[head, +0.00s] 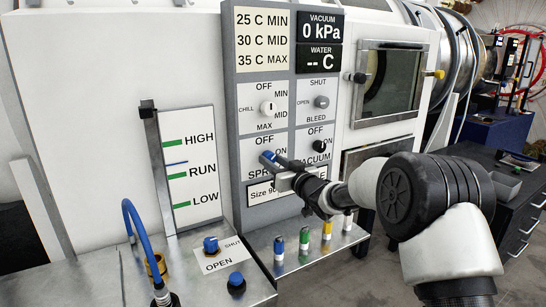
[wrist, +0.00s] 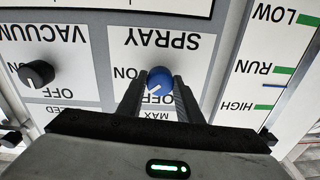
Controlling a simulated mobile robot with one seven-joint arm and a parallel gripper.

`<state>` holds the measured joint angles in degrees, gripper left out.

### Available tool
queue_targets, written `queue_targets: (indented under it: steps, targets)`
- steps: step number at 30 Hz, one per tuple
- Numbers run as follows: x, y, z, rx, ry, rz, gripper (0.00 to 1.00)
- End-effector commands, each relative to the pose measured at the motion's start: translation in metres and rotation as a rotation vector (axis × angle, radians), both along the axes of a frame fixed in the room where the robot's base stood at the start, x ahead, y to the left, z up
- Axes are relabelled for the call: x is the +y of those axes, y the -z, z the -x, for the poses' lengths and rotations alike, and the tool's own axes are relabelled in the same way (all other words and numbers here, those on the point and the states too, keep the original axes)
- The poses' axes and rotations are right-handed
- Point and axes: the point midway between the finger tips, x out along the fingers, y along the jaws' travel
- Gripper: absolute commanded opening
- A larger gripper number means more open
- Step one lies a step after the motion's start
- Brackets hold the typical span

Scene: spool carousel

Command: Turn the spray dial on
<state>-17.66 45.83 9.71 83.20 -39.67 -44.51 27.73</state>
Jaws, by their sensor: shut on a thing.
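The blue spray dial (head: 267,156) is on the grey control panel (head: 236,185), above the SPRAY label, with OFF above it and ON to its right. My gripper (head: 275,161) reaches it from the lower right and partly hides it. In the wrist view, which is upside down, the dial (wrist: 160,78) sits between the two dark fingers of my gripper (wrist: 159,84), shut on its sides. A short white mark on the dial points down and slightly left there, toward the OFF side. The OFF label is partly covered by the dial.
A black vacuum dial (head: 319,146) is right of the spray dial. A chill dial (head: 267,108) and a bleed dial (head: 321,102) are above. A blue hose (head: 135,220) and knob (head: 236,280) are lower left.

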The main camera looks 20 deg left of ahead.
Motion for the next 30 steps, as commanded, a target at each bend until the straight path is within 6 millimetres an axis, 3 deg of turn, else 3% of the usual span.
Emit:
queue_targets:
  steps: [15, 30]
  targets:
    - [-0.0001, -0.0001, 0.0006, 0.358, 0.001, -0.305, 0.10]
    - [0.0008, 0.0008, 0.0013, 0.541, 0.001, -0.460, 0.10]
